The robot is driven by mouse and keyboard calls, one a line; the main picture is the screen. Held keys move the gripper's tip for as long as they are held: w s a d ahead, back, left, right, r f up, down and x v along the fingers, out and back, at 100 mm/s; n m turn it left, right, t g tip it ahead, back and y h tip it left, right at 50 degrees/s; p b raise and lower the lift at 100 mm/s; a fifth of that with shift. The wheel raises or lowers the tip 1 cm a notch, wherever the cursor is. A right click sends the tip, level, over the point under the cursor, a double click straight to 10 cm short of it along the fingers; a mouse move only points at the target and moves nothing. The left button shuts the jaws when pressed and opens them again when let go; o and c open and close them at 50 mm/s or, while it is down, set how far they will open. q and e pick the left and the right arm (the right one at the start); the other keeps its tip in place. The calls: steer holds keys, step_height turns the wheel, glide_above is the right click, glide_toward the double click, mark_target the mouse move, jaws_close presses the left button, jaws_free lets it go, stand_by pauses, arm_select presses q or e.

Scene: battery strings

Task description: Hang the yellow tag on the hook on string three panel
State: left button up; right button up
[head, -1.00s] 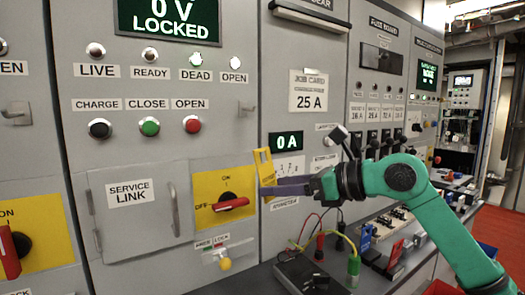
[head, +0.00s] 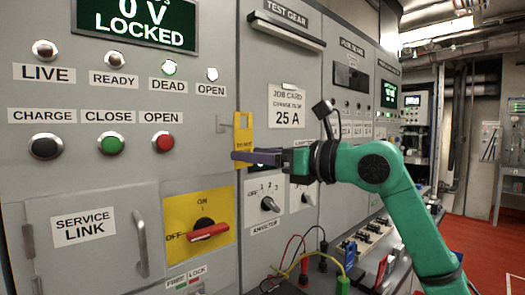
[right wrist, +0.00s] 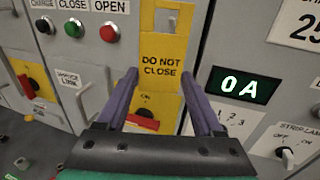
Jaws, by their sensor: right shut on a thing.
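The yellow tag (head: 243,132) is upright in my right gripper (head: 243,157), which is shut on its lower part. The tag has a square hole near its top. In the right wrist view the tag (right wrist: 163,60) reads "DO NOT CLOSE" and stands between the fingertips (right wrist: 160,78). No string number shows on this panel. My left gripper is not in view.
A red switch handle (head: 208,232) on a yellow plate sits below the hook. A service link door (head: 95,245) with a handle is at left. Push buttons (head: 110,142) are left of the hook. A bench with leads and tools is at lower right.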

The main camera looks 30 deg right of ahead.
steer(key=w+p, duration=0.1)
steer(key=w, duration=0.3)
steer(key=w+f+p, duration=0.1)
steer(key=shift+w+a+p, duration=0.3)
steer(key=shift+w+a, duration=0.1)
steer(key=shift+r, duration=0.1)
stand_by(0.4)
steer(key=o, duration=1.5)
steer(key=b+v, duration=0.7)
steer(key=v, duration=0.7)
steer(key=shift+s+d+b, duration=0.15)
steer(key=shift+s+b, duration=0.15)
steer(key=shift+b, duration=0.05)
